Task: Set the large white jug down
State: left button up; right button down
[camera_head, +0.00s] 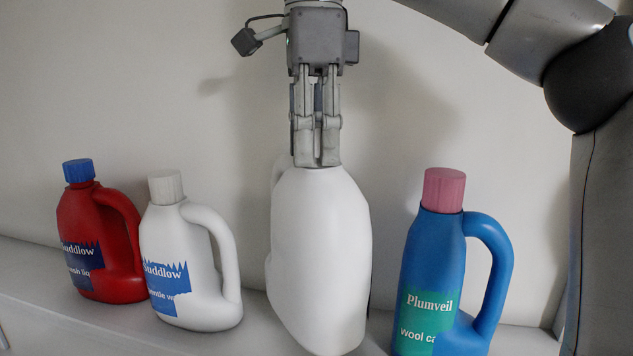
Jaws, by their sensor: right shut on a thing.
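The large white jug (319,255) is upright in the middle of the head view, with a plain white side facing me. My right gripper (317,160) points straight down and is shut on the top of the jug; its fingers hide the cap or neck. Part of the jug's handle shows at its upper left. The jug's bottom reaches near the lower edge of the picture, and I cannot tell whether it touches the shelf. My left gripper is not in view.
On the shelf (60,290), a red jug (85,235) with a blue cap and a smaller white jug (180,260) stand at the left. A blue jug (432,270) with a pink cap stands at the right. A pale wall is close behind.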

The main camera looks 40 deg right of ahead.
aim_at(316, 160)
jog(key=shift+w+d, duration=0.35)
jog(key=shift+d, duration=0.15)
jog(key=shift+s+a+f, duration=0.1)
jog(key=shift+f, duration=3.1)
jog(key=shift+w+d+f, duration=0.2)
jog(key=shift+d+f, duration=0.05)
jog(key=c, duration=0.9)
grip_release()
jog(key=shift+a+f, duration=0.1)
